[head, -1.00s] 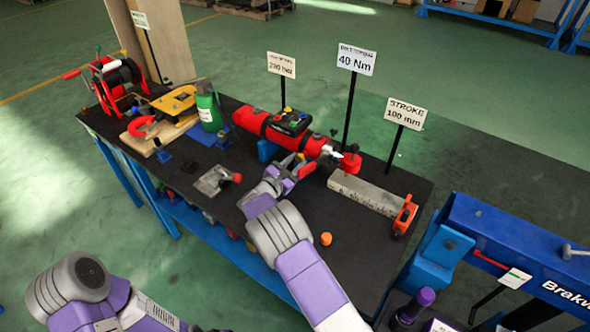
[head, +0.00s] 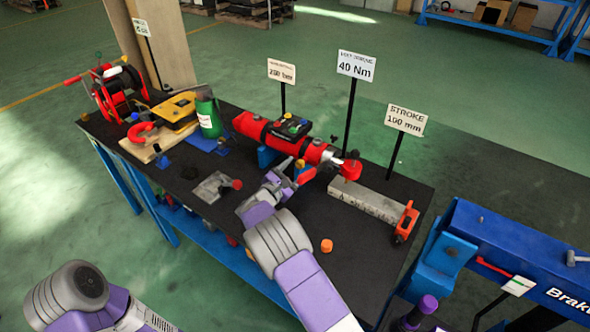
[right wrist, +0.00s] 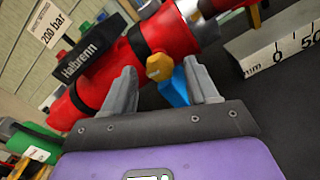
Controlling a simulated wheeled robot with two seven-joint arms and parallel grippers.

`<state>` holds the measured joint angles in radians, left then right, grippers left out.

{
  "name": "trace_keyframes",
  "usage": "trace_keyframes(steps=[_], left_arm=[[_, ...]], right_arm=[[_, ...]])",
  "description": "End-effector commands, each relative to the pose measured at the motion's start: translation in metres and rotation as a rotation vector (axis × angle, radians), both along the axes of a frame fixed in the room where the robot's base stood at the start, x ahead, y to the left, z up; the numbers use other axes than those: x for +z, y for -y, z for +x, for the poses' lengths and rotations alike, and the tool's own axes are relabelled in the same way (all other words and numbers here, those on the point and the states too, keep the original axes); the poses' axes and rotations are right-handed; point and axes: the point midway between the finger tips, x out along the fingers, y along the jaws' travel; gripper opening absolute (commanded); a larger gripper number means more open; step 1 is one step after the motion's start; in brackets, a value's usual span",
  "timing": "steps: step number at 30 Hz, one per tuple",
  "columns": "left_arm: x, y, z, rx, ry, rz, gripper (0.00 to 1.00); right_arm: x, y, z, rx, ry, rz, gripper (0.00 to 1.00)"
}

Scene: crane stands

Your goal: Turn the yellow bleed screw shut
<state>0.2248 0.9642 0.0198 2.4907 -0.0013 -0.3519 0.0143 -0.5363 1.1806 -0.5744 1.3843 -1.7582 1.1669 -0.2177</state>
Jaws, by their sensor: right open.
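The yellow bleed screw (right wrist: 159,67) is a small hex-headed piece on the side of the red cylinder (right wrist: 150,30). In the right wrist view it lies between the two grey fingertips of my right gripper (right wrist: 160,72), which is open. I see gaps beside the screw; no firm contact shows. In the head view, my right gripper (head: 286,174) is at the near side of the red cylinder (head: 252,124), and the screw (head: 299,164) is a small yellow spot by the fingers. My left gripper is out of view; only part of the left arm shows.
The cylinder lies on a black-topped bench (head: 325,285). A steel ruler bar (head: 368,200) and an orange cap (head: 326,246) are to the right. A grey plate with a red knob (head: 212,187) is to the left. Sign posts stand behind, including the 40 Nm sign (head: 357,66).

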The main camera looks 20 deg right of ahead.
Motion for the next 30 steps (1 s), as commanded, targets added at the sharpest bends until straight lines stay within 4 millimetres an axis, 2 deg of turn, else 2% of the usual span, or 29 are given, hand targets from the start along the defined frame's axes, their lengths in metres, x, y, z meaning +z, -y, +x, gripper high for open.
trace_keyframes(steps=[7, 13, 23, 27, 30], left_arm=[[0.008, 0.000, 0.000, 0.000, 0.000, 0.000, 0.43], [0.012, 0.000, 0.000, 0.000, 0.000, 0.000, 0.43], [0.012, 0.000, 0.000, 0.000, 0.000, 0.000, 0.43], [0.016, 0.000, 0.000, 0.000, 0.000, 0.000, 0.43], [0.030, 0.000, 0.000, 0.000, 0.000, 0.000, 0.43]], right_arm=[[0.001, -0.033, -0.024, 0.005, -0.001, 0.000, 0.58], [0.001, -0.052, -0.040, 0.003, -0.001, 0.000, 0.58], [0.000, -0.057, -0.045, 0.000, -0.001, 0.001, 0.58], [0.004, -0.057, -0.044, 0.000, -0.001, 0.001, 0.44], [0.018, -0.057, -0.044, 0.000, -0.001, 0.001, 0.44]])
